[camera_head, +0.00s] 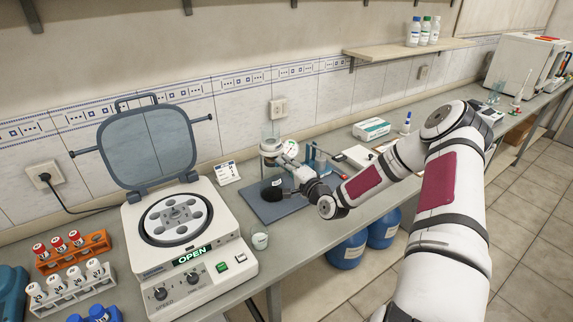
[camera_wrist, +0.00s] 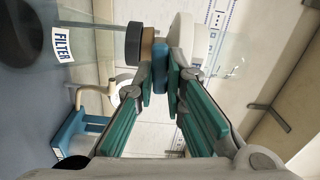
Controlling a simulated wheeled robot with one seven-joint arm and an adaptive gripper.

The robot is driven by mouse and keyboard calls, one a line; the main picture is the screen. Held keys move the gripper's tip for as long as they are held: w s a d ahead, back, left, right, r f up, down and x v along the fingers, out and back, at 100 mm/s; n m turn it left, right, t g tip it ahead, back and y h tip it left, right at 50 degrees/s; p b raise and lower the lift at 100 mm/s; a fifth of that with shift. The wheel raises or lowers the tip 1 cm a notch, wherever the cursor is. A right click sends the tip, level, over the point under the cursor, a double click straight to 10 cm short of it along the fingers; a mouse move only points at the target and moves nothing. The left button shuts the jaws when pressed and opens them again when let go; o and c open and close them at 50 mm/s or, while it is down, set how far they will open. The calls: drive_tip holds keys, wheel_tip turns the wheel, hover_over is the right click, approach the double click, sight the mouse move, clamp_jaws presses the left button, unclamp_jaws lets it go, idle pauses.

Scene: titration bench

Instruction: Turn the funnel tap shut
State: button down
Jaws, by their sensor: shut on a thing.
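In the wrist view, my gripper's green-padded fingers (camera_wrist: 170,82) are shut on a small blue part that appears to be the funnel tap (camera_wrist: 160,62). Beside it sit a tan disc, a dark disc (camera_wrist: 133,42) and a large white round part (camera_wrist: 181,32). Clear glass with a FILTER label (camera_wrist: 63,44) is at the upper left. In the head view, my gripper (camera_head: 292,165) reaches the glass filter apparatus (camera_head: 270,148) on the dark mat. The tap's angle cannot be made out, as the fingers cover much of it.
A dark round object (camera_head: 272,190) lies on the mat (camera_head: 285,210). Tube racks (camera_head: 72,252) are at far left. A box (camera_head: 371,129) and instruments stand behind my arm.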

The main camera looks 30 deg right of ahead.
drive_tip(key=shift+f+m, duration=0.15)
drive_tip(key=shift+m, duration=0.45)
drive_tip(key=c, duration=1.6)
unclamp_jaws()
drive_tip(key=shift+c, duration=0.2)
drive_tip(key=s, duration=1.2)
drive_tip(key=shift+d, duration=0.2)
